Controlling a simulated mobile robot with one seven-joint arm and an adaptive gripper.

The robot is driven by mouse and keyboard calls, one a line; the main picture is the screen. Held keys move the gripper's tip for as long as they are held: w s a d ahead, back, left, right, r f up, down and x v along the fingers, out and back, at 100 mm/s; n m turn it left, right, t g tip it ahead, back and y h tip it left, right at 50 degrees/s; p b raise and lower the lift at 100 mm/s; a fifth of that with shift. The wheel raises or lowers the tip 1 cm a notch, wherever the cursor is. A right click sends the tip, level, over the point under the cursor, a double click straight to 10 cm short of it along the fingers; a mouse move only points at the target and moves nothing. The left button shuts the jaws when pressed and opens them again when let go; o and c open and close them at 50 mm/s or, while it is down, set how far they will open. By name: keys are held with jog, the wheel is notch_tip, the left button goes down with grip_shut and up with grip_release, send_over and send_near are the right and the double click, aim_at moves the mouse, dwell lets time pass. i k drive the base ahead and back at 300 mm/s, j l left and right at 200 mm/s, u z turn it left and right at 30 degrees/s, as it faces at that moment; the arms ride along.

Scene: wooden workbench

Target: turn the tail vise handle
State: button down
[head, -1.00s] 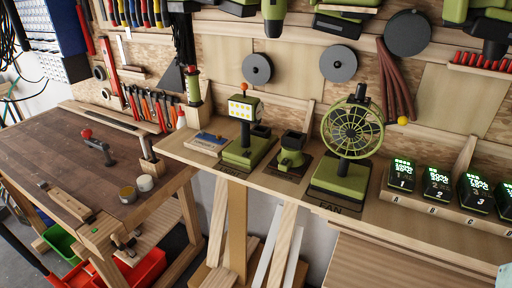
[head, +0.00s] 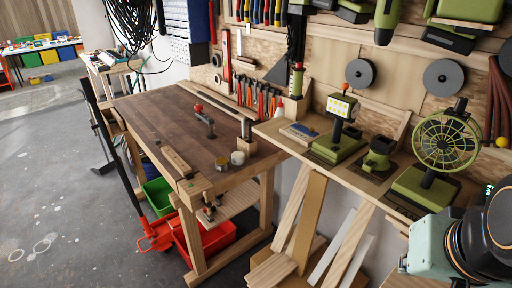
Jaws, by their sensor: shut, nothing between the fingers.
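The wooden workbench (head: 150,112) stands left of centre in the head view, with a dark brown top. At its near corner is a pale wooden vise block (head: 196,187). Below it a small dark metal and wood fitting (head: 208,212) sticks out, which looks like the tail vise screw and handle. It is small, and I cannot tell the handle's angle. Part of my arm (head: 455,245) shows at the lower right, far from the vise. My gripper's fingers are not in the picture.
A tool shelf (head: 350,170) lies right. The floor (head: 60,210) at left is open.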

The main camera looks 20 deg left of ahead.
aim_at(205, 200)
jog(key=u, duration=1.3)
